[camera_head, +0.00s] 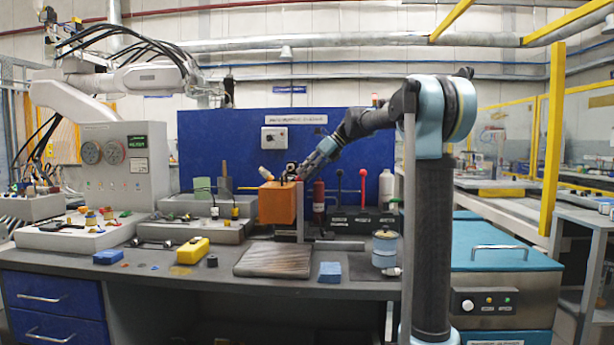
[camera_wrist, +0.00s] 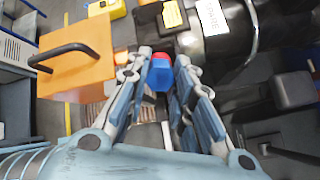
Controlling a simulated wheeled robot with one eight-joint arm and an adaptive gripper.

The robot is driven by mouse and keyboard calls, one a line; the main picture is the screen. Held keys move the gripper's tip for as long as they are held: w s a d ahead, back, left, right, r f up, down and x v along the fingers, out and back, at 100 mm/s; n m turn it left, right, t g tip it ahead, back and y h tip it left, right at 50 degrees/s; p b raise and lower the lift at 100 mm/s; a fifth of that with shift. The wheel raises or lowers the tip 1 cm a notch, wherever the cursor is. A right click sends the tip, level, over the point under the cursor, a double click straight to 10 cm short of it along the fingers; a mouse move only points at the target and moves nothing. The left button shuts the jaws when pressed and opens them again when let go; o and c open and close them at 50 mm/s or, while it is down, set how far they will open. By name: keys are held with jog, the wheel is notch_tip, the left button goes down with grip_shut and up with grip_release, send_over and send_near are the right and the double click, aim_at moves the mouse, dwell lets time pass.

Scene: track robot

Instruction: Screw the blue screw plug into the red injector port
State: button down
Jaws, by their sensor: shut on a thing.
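My gripper (camera_head: 292,174) is at the end of the arm, just above the orange box in the head view. In the wrist view its fingers (camera_wrist: 162,62) are closed on the blue screw plug (camera_wrist: 159,79), which shows between the fingertips. A red part (camera_wrist: 161,58), which looks like the red injector port, shows directly against the far end of the plug. I cannot tell whether the two are threaded together or only touching. A red upright cylinder (camera_head: 319,199) stands right of the orange box in the head view. The plug is too small to make out there.
The orange box (camera_head: 277,203) with a dark handle is close left of my fingers, also in the wrist view (camera_wrist: 75,65). A dark labelled unit (camera_wrist: 225,30) lies to their right. A yellow case (camera_head: 192,251), blue blocks and a ribbed mat (camera_head: 273,261) lie on the bench front.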

jog(key=m, duration=0.5)
jog(key=shift+f, duration=0.1)
jog(key=m, duration=0.4)
jog(key=c, duration=1.5)
grip_release()
jog(key=shift+o, duration=0.4)
jog(key=o, duration=0.5)
jog(key=shift+d, duration=0.1)
